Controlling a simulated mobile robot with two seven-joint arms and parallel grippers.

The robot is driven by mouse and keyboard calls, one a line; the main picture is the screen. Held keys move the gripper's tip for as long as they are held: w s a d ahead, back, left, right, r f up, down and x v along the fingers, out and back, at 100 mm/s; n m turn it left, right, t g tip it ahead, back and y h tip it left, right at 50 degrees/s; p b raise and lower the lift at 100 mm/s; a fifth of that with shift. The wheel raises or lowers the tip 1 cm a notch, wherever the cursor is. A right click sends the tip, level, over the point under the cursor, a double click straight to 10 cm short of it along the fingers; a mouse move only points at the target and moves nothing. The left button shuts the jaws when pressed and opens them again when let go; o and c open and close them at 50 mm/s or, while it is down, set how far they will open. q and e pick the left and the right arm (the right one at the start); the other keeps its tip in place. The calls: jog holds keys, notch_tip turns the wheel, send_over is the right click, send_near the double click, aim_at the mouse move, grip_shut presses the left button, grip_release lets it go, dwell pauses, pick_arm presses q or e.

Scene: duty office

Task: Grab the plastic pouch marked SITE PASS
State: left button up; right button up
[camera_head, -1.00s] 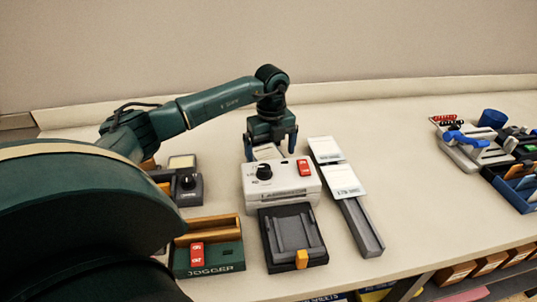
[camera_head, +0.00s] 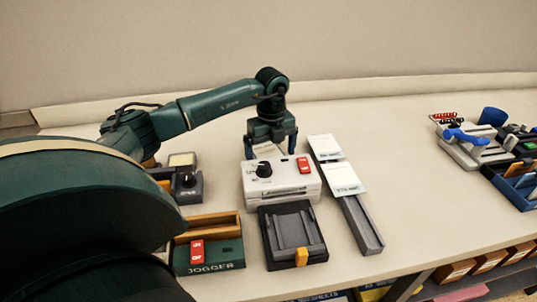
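Two white flat pouches or cards lie by the grey rail: the far one (camera_head: 325,147) and the near one (camera_head: 344,178). Both have small dark print, too small to read surely, so I cannot tell which says SITE PASS. A pale sheet (camera_head: 264,151) shows partly behind the white machine (camera_head: 282,186), between the fingers of my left gripper (camera_head: 271,151); its marking is hidden. The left gripper points down just behind the machine, its fingers spread apart. I cannot see it clamping the sheet. My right gripper is out of view.
A dark tray (camera_head: 291,236) with an orange tab stands before the machine. A green JOGGER box (camera_head: 209,255) and a dark device (camera_head: 187,187) are at left. The grey rail (camera_head: 363,226) runs right of the machine. Blue-handled equipment (camera_head: 468,138) is far right; the table between is clear.

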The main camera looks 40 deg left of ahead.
pick_arm(q)
jog(key=c, duration=1.1)
